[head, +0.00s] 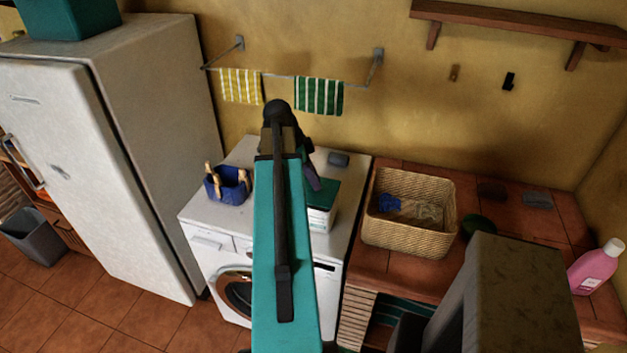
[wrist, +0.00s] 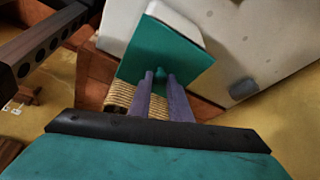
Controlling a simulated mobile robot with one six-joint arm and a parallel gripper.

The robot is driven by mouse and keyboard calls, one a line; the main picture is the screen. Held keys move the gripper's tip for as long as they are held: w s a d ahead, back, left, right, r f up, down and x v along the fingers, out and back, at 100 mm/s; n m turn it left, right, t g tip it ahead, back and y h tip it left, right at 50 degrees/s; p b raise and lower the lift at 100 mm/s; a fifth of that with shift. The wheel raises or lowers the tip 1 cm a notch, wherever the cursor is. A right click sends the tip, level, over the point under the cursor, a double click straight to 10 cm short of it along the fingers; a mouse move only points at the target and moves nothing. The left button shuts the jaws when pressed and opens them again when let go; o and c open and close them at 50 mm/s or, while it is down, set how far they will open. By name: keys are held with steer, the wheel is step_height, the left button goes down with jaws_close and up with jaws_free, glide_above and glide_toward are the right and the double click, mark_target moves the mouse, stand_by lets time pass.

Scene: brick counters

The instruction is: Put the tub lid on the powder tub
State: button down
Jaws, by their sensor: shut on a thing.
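The tub lid (wrist: 185,55) is a flat green square with a small knob. In the wrist view my gripper (wrist: 161,82) has its two grey fingers shut on that knob. The powder tub (wrist: 175,18) shows as a white rounded edge beyond the lid, which hides most of its top. In the head view the white powder tub (head: 320,219) stands on the washing machine, with the green lid (head: 323,194) at its top. I cannot tell whether the lid rests on the tub or hangs just above it. My arm partly covers the tub and lid there.
The washing machine (head: 207,219) also carries a blue basket (head: 228,185) at left and a small grey object (head: 339,159) behind. A wicker basket (head: 410,240) with cloths stands on the tiled counter at right. A towel rail (head: 280,76) is on the wall behind.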

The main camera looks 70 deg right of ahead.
steer(key=shift+f+b, duration=0.5)
steer(key=shift+f, duration=0.3)
stand_by(0.4)
steer(key=c, duration=1.2)
jaws_free()
steer(key=shift+o, duration=0.2)
steer(key=shift+r, duration=0.1)
steer(key=shift+r+p, duration=2.45)
steer(key=shift+r, duration=1.95)
